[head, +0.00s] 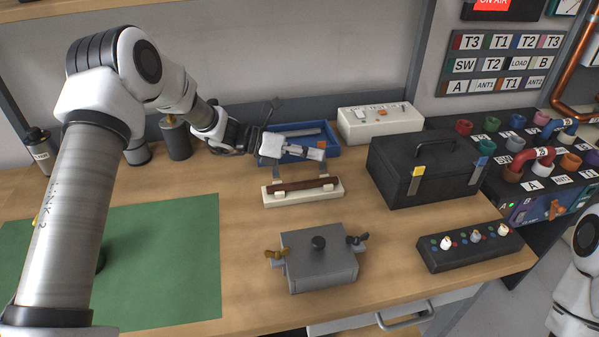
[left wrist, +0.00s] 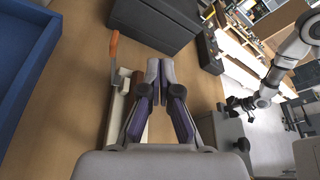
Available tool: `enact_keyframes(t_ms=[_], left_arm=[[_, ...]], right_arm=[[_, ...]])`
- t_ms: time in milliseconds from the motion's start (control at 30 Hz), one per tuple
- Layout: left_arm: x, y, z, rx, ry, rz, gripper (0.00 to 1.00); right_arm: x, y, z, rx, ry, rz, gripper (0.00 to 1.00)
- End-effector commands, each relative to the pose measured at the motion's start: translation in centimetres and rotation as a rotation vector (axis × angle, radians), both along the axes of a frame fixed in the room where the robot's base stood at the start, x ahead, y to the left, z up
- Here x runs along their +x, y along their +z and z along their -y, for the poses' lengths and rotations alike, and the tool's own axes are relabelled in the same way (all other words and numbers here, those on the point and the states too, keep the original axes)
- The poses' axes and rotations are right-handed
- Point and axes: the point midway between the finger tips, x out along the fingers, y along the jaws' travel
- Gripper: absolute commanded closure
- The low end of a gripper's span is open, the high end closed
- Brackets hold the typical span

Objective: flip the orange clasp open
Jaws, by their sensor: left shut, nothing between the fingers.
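The orange clasp (left wrist: 114,48) shows in the left wrist view as a slim orange lever at the far end of the cream holder (left wrist: 114,118). In the head view the cream holder (head: 304,197) carries a brown bar, and I cannot make out the orange clasp there. My left gripper (head: 321,153) is just above and behind the holder. In the left wrist view its fingertips (left wrist: 159,66) are together and empty, to the right of the clasp and apart from it in the picture. My right gripper (left wrist: 244,102) shows small and dark in the left wrist view.
A black case (head: 423,175) with yellow and blue clasps stands to the right. A blue tray (head: 329,134) lies behind the holder. A grey box (head: 318,264) with brass and dark wing nuts stands in front. A green mat (head: 165,260) leaves free room on the left.

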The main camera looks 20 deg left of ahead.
Motion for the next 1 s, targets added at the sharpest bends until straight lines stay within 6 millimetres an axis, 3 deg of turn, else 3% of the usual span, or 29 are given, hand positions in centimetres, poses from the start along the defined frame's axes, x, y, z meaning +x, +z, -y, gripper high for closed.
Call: enact_keyframes(t_ms=[300,500,1000], left_arm=[[-2.6,2.1,-6.2,-0.003,0.005,0.004,1.0],[-3.9,3.0,-9.2,-0.002,0.003,0.003,1.0],[-4.3,3.1,-9.8,0.0,0.0,0.0,1.0]], right_arm=[[0.0,0.0,0.0,0.0,0.0,0.0,1.0],[0.0,0.0,0.0,0.0,0.0,0.0,1.0],[0.0,0.0,0.0,0.0,0.0,0.0,1.0]])
